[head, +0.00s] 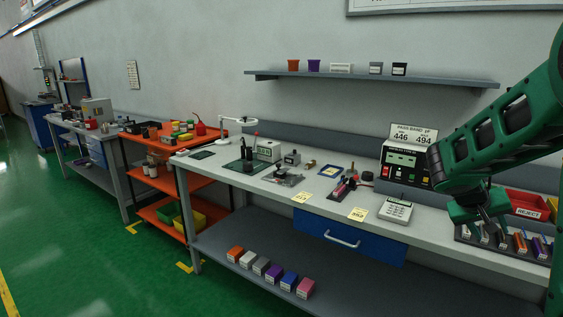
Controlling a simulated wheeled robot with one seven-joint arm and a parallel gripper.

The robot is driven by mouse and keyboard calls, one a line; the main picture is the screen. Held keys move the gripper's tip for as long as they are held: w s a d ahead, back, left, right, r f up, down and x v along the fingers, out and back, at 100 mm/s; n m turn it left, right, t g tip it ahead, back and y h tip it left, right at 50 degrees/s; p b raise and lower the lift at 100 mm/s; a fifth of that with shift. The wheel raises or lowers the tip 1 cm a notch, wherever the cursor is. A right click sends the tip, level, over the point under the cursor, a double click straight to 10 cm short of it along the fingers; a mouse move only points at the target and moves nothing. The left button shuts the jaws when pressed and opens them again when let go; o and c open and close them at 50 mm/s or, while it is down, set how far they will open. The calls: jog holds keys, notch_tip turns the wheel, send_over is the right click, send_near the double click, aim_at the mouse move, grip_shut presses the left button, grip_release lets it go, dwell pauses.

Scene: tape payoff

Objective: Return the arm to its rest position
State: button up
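My green arm reaches in from the right edge and bends down over the right end of the workbench (270,185). My gripper (492,221) points down, at or just above a dark rack (466,237) holding several small coloured items. The fingers are small and dark here, so I cannot tell whether they are open or shut or touch anything. Part of the rack's back is hidden behind my gripper.
A tester with a display (405,160), a keypad device (396,210) and a red REJECT bin (524,204) stand close to my arm. A wall shelf (375,79) hangs above. An orange cart (190,175) stands left. Green floor (100,260) is clear in front.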

jog(key=s+a+g+y, duration=0.1)
jog(key=s+a+y, duration=0.2)
jog(key=s, duration=0.7)
jog(key=s+a+f+m+g+y, duration=0.1)
jog(key=s+a+y, duration=0.2)
jog(key=s+a, duration=0.3)
jog(key=s+a+f+m+g+y, duration=0.1)
jog(key=s+a, duration=0.4)
jog(key=s, duration=0.9)
jog(key=shift+s+a+y, duration=0.25)
jog(key=shift+a+y, duration=0.1)
jog(key=shift+y, duration=0.55)
